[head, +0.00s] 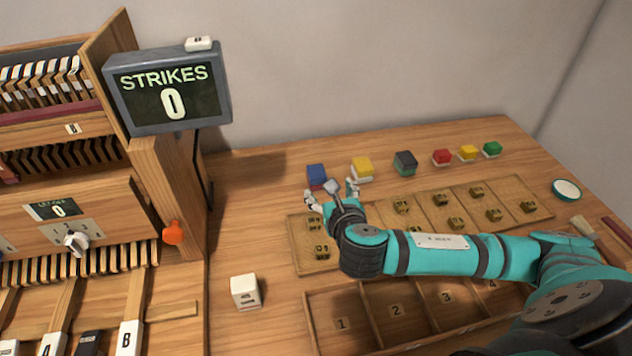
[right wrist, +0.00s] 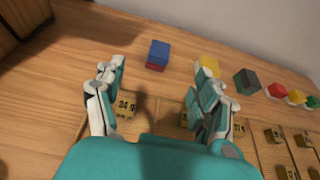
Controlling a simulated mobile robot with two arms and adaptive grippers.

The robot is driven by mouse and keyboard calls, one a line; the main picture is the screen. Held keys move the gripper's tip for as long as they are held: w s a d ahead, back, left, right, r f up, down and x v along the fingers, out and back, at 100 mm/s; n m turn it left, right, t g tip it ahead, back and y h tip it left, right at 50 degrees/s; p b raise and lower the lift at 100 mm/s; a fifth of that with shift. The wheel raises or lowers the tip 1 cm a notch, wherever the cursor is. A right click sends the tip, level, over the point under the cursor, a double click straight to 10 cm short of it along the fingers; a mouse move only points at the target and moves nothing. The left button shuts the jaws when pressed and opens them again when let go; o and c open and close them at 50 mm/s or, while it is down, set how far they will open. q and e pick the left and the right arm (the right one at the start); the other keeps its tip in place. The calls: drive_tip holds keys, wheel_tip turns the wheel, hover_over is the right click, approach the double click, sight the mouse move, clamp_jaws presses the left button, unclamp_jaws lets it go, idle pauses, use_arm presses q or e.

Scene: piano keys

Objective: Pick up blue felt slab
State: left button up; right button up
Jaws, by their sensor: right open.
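The blue felt slab (head: 316,173) is a small blue block with a red layer under it, on the table near the wall. It also shows in the right wrist view (right wrist: 159,50), ahead of the fingers and between their lines. My right gripper (head: 333,190) is open and empty, just in front of the slab and apart from it. In the right wrist view its two fingers (right wrist: 158,80) stand wide apart. My left gripper is not in view.
To the slab's right stand a yellow block (head: 362,167), a dark grey block (head: 405,161) and smaller red, yellow and green blocks. A wooden tray (head: 541,210) with brass weights lies below my right arm. A white cube (head: 244,291) stands left of the numbered compartments.

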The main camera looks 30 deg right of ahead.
drive_tip(key=f, duration=0.1)
approach(317, 172)
drive_tip(key=x, duration=0.5)
drive_tip(key=shift+w+a+r+b, duration=0.15)
drive_tip(key=shift+w+a+b, duration=0.05)
drive_tip(key=shift+b, duration=0.2)
drive_tip(key=shift+x, duration=2.75)
drive_tip(key=shift+s+d, duration=0.15)
drive_tip(key=shift+d, duration=0.05)
drive_tip(key=c, duration=1)
